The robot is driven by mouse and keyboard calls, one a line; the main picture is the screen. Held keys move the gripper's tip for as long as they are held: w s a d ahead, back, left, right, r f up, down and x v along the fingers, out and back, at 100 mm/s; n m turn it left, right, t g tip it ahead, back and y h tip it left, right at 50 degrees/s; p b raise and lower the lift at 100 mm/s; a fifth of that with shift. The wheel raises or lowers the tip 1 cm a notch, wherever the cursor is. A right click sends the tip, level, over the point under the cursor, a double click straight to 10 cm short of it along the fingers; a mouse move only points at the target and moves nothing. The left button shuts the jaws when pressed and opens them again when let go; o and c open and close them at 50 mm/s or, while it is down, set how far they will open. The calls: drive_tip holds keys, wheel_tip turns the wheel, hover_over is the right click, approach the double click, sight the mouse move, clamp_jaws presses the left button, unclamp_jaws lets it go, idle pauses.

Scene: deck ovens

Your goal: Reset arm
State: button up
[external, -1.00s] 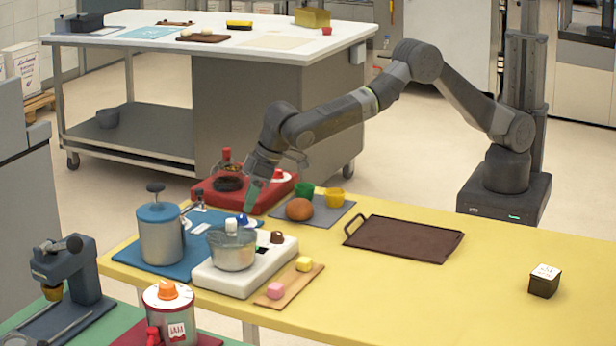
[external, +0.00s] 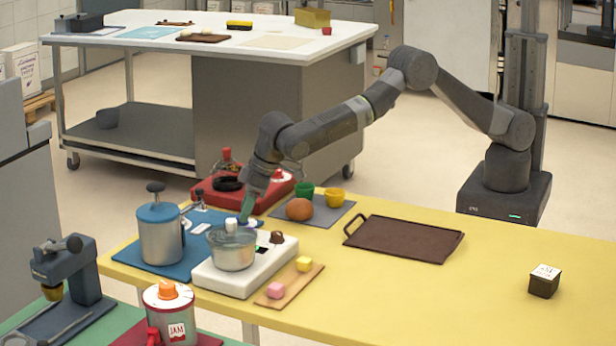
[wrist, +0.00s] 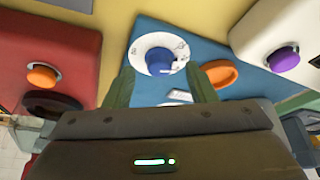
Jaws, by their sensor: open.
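My gripper (external: 248,208) is at the end of the grey arm, low over the blue machine's base (external: 172,262) on the yellow table. In the wrist view the two green fingers of my gripper (wrist: 160,88) are apart, with a blue knob (wrist: 159,61) on a white dial (wrist: 150,48) just beyond and between their tips. I cannot tell whether the fingers touch the dial. No object shows held. In the external view the gripper partly hides the dial (external: 247,221).
A white station with a metal pot (external: 233,250) stands in front of the gripper, and the blue canister (external: 160,238) is to its left. A red station (external: 208,190) is behind. A brown tray (external: 404,238) lies to the right; the table's right side is mostly clear.

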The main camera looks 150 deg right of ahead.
drive_tip(key=b+v, duration=0.1)
drive_tip(key=v, duration=1.2)
drive_tip(key=p+x, duration=0.1)
drive_tip(key=x, duration=1.3)
drive_tip(key=shift+d+p, duration=0.15)
drive_tip(key=shift+p, duration=0.25)
drive_tip(key=n+t+y+p, duration=0.1)
drive_tip(key=n+p, duration=0.2)
drive_tip(key=n, duration=0.1)
drive_tip(key=shift+s+d, duration=0.1)
drive_tip(key=shift+s, duration=0.1)
drive_tip(key=shift+d+r+n+t+y+p, duration=0.1)
drive_tip(key=shift+n+t+y+p, duration=0.45)
drive_tip(key=shift+n+p, duration=1.3)
drive_tip(key=b+v, duration=0.2)
drive_tip(key=v, duration=0.8)
drive_tip(key=shift+b, duration=0.4)
